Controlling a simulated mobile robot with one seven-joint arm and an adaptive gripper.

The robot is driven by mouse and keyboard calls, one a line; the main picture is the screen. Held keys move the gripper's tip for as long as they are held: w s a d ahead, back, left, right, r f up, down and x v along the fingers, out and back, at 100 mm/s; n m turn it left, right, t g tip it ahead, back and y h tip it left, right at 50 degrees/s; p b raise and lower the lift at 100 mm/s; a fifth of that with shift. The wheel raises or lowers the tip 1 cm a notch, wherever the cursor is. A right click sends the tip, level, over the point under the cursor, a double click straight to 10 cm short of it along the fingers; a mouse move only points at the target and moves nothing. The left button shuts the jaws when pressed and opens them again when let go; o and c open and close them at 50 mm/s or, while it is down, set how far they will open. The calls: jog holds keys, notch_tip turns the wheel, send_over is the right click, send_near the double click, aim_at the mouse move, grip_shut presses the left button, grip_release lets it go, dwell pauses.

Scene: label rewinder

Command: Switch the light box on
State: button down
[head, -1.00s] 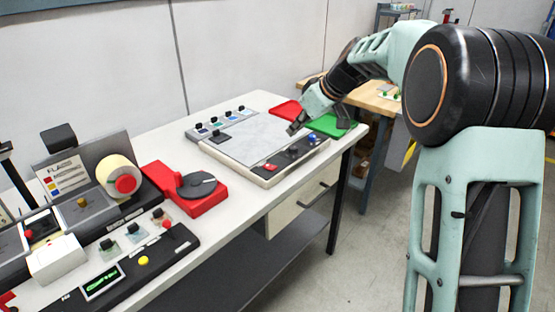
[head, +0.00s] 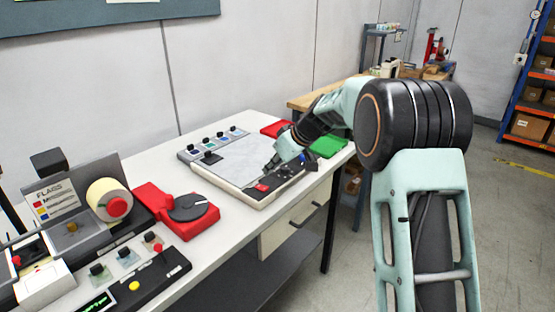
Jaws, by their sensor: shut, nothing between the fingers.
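The light box (head: 240,163) is a flat white panel in a pale frame on the bench, in the middle of the head view. A red switch (head: 261,187) sits at the left end of the dark control strip along its front edge. Whether the switch is on or off is too small to tell. My gripper (head: 270,166) is shut and empty. It points down and left over the front part of the box, with its tips just behind the red switch in the picture. I cannot tell whether the tips touch the surface.
A black knob (head: 284,178) and a blue button (head: 302,157) are further along the strip. Red (head: 277,128) and green (head: 328,147) trays lie beyond. A red device with a grey disc (head: 187,208) stands left.

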aim_at(266, 188)
jog(key=f, duration=0.4)
jog(key=shift+w+a+f, duration=0.1)
jog(key=shift+w+a, duration=0.15)
jog(key=shift+a, duration=0.05)
jog(key=shift+f, duration=0.6)
jog(key=shift+d+f+b, duration=0.1)
jog(key=shift+f+b, duration=0.3)
jog(key=shift+b, duration=0.45)
jog(key=b, duration=0.3)
jog(key=shift+s+d+f+t+y, duration=0.1)
jog(key=shift+f+t+y, duration=0.2)
jog(key=shift+r, duration=0.45)
jog(key=shift+r, duration=0.65)
